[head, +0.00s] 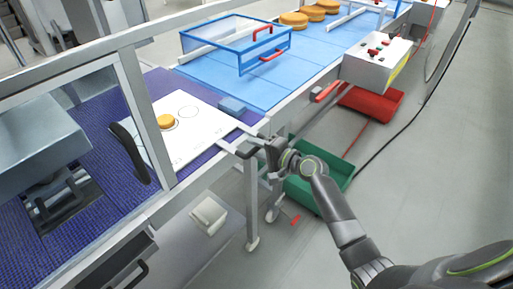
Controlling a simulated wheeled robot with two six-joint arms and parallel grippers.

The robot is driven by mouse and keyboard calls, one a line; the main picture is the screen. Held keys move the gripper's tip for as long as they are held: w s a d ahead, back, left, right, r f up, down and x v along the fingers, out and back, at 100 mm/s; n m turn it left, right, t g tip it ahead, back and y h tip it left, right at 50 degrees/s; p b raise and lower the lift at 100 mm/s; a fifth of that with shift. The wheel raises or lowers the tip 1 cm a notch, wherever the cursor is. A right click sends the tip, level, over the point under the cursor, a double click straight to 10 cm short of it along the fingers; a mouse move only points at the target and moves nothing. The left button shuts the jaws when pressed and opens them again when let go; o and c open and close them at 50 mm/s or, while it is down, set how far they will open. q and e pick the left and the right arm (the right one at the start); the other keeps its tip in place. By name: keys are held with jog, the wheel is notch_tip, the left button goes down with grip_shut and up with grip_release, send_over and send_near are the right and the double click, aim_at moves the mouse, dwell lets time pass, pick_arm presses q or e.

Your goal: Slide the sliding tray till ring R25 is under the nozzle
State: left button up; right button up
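The sliding tray (195,142) is a white board lying on the purple ribbed belt. Thin rings are drawn on it, one empty ring (188,112) and one by a round orange-brown piece (166,121). The ring labels are too small to read. A bar with a dark handle (238,151) sticks out from the tray's near right side. My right gripper (268,151) is at the outer end of this handle; whether its fingers are closed around it cannot be made out. I cannot pick out the nozzle; a grey machine head stands at left behind the guard. My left gripper is out of view.
The clear guard frame (128,95) with a black curved handle (130,152) stands left of the tray. A blue-framed cover (262,62), a control box (377,62), a green bin (335,173) and a red bin (372,102) lie beyond.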

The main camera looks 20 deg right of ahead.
grip_shut()
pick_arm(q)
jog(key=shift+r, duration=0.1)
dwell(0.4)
